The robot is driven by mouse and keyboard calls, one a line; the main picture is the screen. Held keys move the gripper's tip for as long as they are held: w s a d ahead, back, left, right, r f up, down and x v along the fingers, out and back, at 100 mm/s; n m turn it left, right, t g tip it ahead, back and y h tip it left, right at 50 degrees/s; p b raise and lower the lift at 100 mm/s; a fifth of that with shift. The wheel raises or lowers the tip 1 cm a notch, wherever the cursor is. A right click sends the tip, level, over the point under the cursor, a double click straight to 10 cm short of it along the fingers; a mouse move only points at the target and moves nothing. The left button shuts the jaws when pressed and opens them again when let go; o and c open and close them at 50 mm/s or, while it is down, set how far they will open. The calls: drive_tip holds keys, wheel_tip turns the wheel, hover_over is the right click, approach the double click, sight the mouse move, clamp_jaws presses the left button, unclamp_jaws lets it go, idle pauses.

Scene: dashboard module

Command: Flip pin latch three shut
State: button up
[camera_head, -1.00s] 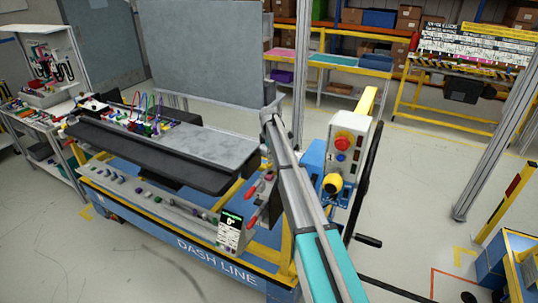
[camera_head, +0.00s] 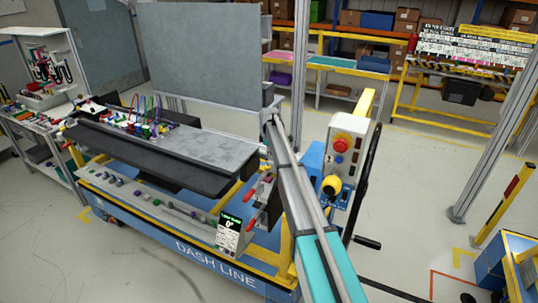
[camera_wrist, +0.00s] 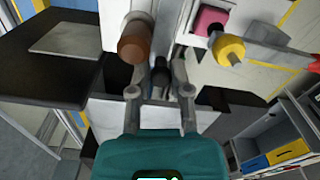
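My gripper (camera_wrist: 160,92) shows in the wrist view with its two fingers apart. A dark round peg (camera_wrist: 160,72) shows between and beyond the fingertips; I cannot tell whether they touch it. A brown cylindrical knob (camera_wrist: 135,42) is just beyond the left finger. A yellow knob (camera_wrist: 228,50) and a pink square part (camera_wrist: 210,20) are up and right of the right finger. In the head view, my arm hides the gripper. Red-handled levers (camera_head: 249,196) sit at the cart's right end, left of my arm. I cannot tell which part is pin latch three, or its position.
A control box (camera_head: 345,150) with a red button and a yellow knob (camera_head: 331,185) stands close right of my arm. The blue DASH LINE cart (camera_head: 190,248) carries a black dashboard module (camera_head: 150,160) and a display (camera_head: 229,232). Floor at right is mostly clear.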

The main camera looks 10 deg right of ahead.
drive_tip(key=o, duration=0.4)
drive_tip(key=shift+s, duration=0.1)
wheel_tip(320, 180, up, 14)
drive_tip(key=s+n+p, duration=0.2)
drive_tip(key=n+p, duration=0.2)
drive_tip(key=p, duration=1)
drive_tip(key=s+f+m+b, duration=0.3)
drive_tip(key=s+f+b, duration=0.3)
drive_tip(key=s, duration=0.3)
drive_tip(key=s+f+m+b, duration=0.4)
drive_tip(key=s+f+b, duration=0.2)
drive_tip(key=s, duration=0.3)
drive_tip(key=s+f+m+b, duration=0.4)
drive_tip(key=s+f+b, duration=0.2)
drive_tip(key=s, duration=0.4)
drive_tip(key=shift+s+a+f+b, duration=0.1)
drive_tip(key=shift+a+f+b, duration=0.25)
drive_tip(key=shift+a, duration=0.05)
idle(0.5)
